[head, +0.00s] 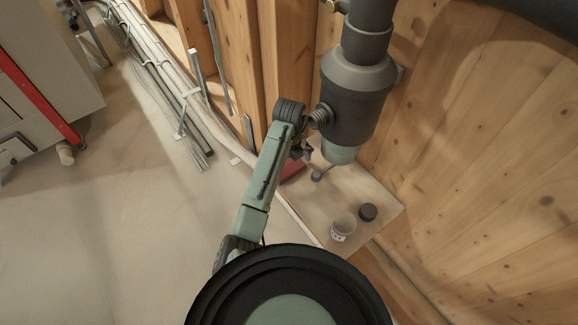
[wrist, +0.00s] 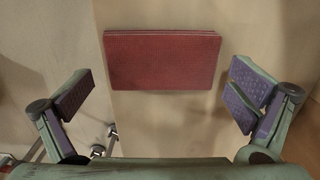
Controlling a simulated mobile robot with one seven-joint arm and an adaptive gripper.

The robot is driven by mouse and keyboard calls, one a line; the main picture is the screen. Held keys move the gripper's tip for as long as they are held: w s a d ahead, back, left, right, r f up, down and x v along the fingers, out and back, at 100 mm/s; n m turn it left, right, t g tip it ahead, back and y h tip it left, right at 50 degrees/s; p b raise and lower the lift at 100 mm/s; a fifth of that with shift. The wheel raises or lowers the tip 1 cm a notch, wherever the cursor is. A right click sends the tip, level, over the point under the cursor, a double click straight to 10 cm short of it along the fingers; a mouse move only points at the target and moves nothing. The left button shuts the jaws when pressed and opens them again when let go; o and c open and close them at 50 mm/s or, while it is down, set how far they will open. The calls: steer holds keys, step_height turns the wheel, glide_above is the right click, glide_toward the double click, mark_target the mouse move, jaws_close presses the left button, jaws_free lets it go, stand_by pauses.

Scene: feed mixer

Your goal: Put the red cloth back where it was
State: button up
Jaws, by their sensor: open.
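The red cloth (wrist: 161,60) lies flat and folded on a pale board in the wrist view, ahead of my gripper and centred between its fingers. In the head view a part of the red cloth (head: 293,171) shows beside my arm on the board; the rest is hidden by the arm. In the head view my gripper (head: 303,152) is small and partly hidden, near the cloth.
A dark grey pipe fitting (head: 354,95) hangs above. Wooden walls close in the right. Pipes (head: 160,75) run along the floor at left.

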mark_target(289, 169)
step_height(289, 169, up, 11)
steer(key=p, duration=0.3)
steer(key=shift+s, duration=0.15)
